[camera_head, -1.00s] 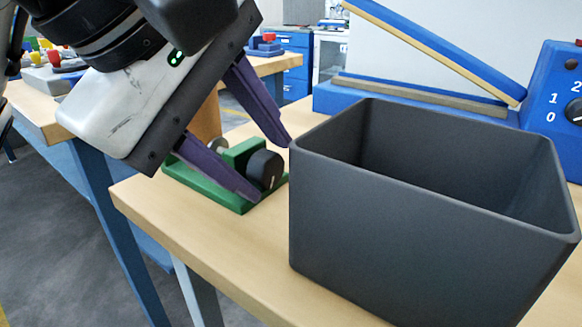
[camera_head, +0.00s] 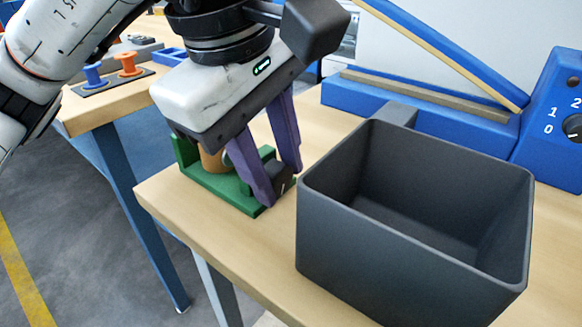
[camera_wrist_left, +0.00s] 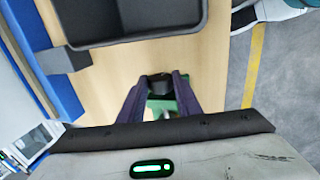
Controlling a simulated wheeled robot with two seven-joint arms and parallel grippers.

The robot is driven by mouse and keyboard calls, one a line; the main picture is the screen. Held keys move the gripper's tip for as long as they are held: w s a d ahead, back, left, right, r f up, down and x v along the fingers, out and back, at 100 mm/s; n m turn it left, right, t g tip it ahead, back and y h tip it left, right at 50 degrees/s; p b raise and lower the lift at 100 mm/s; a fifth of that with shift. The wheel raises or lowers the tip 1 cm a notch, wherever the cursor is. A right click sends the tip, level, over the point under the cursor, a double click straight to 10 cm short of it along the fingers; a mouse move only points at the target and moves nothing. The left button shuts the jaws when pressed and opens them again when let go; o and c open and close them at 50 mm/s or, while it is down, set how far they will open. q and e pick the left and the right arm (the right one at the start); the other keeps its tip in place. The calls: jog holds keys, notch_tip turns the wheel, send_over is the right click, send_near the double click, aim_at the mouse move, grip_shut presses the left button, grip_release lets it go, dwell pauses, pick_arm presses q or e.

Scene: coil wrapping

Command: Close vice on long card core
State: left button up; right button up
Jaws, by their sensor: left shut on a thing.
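The green vice (camera_head: 220,188) stands on the wooden bench near its left edge. The brown card core (camera_head: 212,160) is upright in the vice, its upper part hidden behind my gripper. My left gripper (camera_head: 280,186) points down at the vice's right end, its purple fingers on either side of the black knob (camera_head: 284,184) and shut on it. In the left wrist view the knob (camera_wrist_left: 157,84) lies between the fingertips, with part of the green vice (camera_wrist_left: 162,104) nearer. Whether the vice's jaw touches the core is hidden. My right gripper is not in view.
A dark grey open bin (camera_head: 415,245) stands on the bench close to the right of the vice. Behind it is a blue machine (camera_head: 430,128) with a raised arm and a dial. Another bench at the left carries blue and orange spools (camera_head: 127,64).

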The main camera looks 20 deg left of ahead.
pick_arm(q)
jog(key=shift+w+f, duration=0.2)
jog(key=shift+f, duration=0.05)
